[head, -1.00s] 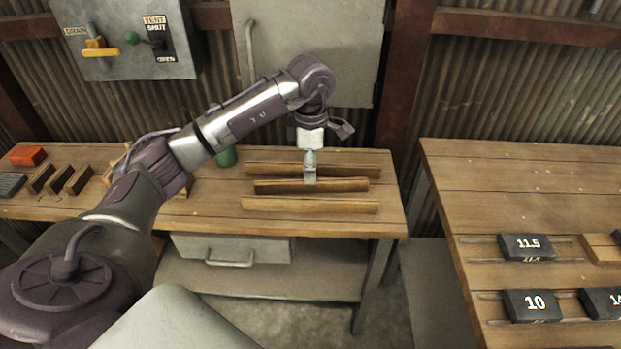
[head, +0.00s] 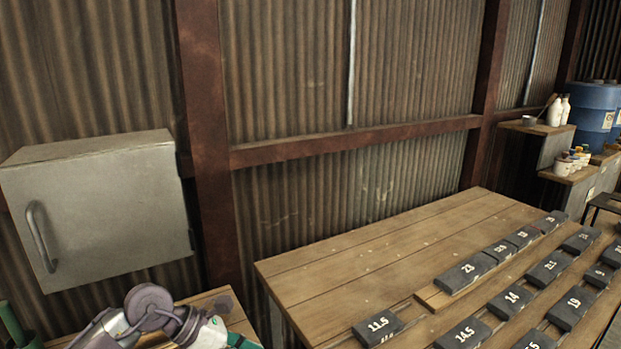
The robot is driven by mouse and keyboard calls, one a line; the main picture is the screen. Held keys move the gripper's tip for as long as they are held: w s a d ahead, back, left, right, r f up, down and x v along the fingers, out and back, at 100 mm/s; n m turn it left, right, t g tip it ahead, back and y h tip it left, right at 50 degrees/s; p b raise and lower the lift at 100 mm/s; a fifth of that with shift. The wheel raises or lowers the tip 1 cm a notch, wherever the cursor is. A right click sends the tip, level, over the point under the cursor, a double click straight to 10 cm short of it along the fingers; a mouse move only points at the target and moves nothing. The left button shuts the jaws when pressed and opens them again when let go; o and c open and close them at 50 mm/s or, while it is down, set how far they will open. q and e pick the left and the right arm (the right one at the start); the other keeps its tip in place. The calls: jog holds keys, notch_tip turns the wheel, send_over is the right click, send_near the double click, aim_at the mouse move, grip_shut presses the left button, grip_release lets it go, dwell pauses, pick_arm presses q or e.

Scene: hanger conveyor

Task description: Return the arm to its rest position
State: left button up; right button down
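Part of my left arm shows at the bottom left of the head view, over the corner of a wooden table (head: 225,305). Its purple wrist and the upper part of my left gripper (head: 192,328) are in view. The fingertips are cut off by the lower edge, so I cannot tell whether it is open or holds anything. My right gripper is not in view.
A grey wall cabinet (head: 105,210) hangs above the arm. A second wooden table (head: 370,265) stands to the right, carrying several dark numbered blocks (head: 465,272). Its back left part is bare. White bottles (head: 556,110) and blue barrels (head: 590,112) stand far right.

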pick_arm(q)
jog(key=s+d+r+n+t+h, duration=0.2)
jog(key=d+r+n+t+h, duration=0.6)
jog(key=r, duration=0.3)
jog(key=w+a+f+n+t+y, duration=0.1)
jog(key=a+n+t+y, duration=0.45)
jog(key=n, duration=0.55)
jog(key=w+a+n+t+y, duration=0.2)
jog(key=a+n+t+y, duration=0.35)
jog(key=n, duration=0.55)
jog(key=s+a+f+n+g+y, duration=0.4)
jog(key=a+f+n+y, duration=0.25)
jog(key=f+n, duration=0.3)
jog(key=s+f+n+g, duration=0.3)
jog(key=s+f+g, duration=0.4)
jog(key=s, duration=0.4)
jog(key=s+f+n+g, duration=0.4)
jog(key=s+f+g, duration=0.2)
jog(key=s+f, duration=0.45)
notch_tip(320, 180, down, 23)
jog(key=s+g, duration=0.1)
jog(key=s, duration=0.1)
jog(key=s+a+f+g, duration=0.1)
jog(key=s+a+f, duration=0.1)
jog(key=s+f, duration=1.5)
jog(key=shift+a+f+m+g, duration=0.3)
jog(key=shift+a+f+m, duration=0.15)
jog(key=shift+f, duration=0.3)
